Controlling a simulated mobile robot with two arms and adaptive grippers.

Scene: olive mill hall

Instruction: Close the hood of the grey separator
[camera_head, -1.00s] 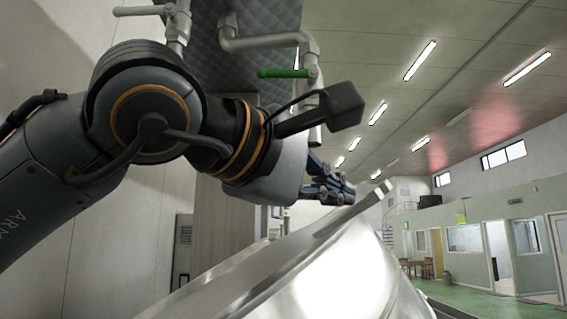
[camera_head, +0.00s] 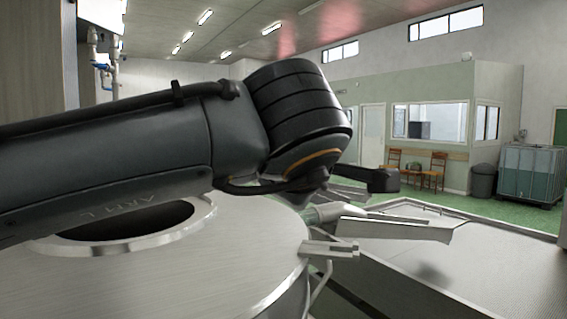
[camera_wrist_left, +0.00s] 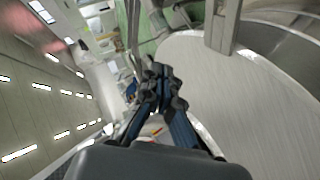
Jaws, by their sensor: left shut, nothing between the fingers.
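The grey separator (camera_head: 225,245) is a wide round steel body in the lower left of the head view. Its broad steel top looks nearly level and has a round dark opening (camera_head: 125,220), partly covered by my left arm. I cannot tell whether this top is the hood, or whether it is fully seated. In the left wrist view a pale steel disc (camera_wrist_left: 245,100) fills the right side. My left gripper (camera_wrist_left: 160,72) is shut and empty beside the disc's edge; contact is unclear. Its fingers are hidden in the head view. My right gripper is not in view.
A steel bracket (camera_head: 330,249) sits at the separator's right edge, near a bar-like fitting (camera_head: 395,226). A wide metal tray (camera_head: 475,255) lies at right. Chairs (camera_head: 437,168), a bin (camera_head: 483,181) and a caged tank (camera_head: 531,172) stand farther back on green floor.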

